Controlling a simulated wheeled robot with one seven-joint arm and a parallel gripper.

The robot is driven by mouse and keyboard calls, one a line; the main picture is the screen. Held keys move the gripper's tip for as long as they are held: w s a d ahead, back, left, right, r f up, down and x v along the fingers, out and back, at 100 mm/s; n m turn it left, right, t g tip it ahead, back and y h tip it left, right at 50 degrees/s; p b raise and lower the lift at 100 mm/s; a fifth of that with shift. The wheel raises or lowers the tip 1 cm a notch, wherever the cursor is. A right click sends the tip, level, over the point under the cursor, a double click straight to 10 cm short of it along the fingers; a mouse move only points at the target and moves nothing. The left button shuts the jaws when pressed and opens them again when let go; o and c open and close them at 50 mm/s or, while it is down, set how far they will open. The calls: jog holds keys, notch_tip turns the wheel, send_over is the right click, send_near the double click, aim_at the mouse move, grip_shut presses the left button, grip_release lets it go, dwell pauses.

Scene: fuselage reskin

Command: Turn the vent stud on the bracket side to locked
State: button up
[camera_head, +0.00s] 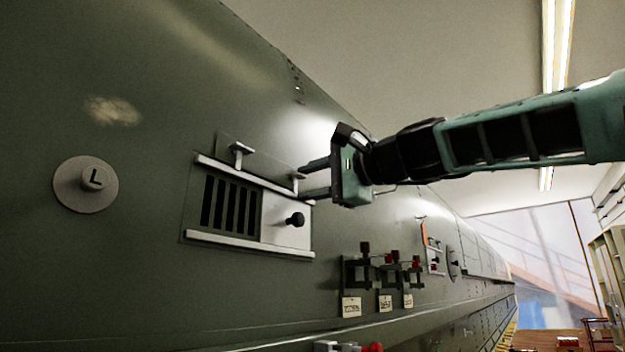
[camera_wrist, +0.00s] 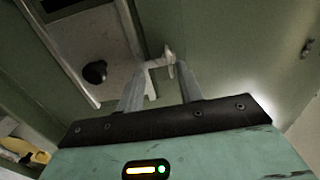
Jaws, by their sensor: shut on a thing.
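The vent (camera_head: 230,205) is set in the green fuselage skin, with dark slots at left and a pale sliding panel (camera_head: 283,232) with a black knob at right. Two pale T-shaped studs stand along its top edge. The far-left stud (camera_head: 240,152) is free. The stud on the bracket side (camera_head: 297,177) is at my gripper (camera_head: 304,182), which is shut on it. In the wrist view this stud (camera_wrist: 168,62) shows between my two fingers (camera_wrist: 158,85). The exact contact and any lock marking cannot be made out.
Brackets with red knobs (camera_head: 365,268) and tags below sit to the lower right. A ledge runs along the bottom. The black knob (camera_wrist: 95,72) is near my fingers. Open room lies right of the skin.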

dwell(0.6)
jog(key=o, duration=1)
jog(key=shift+d, duration=0.15)
jog(key=b+v, duration=0.7)
jog(key=v, duration=1)
jog(key=shift+s+f, duration=0.1)
jog(key=shift+s, duration=0.05)
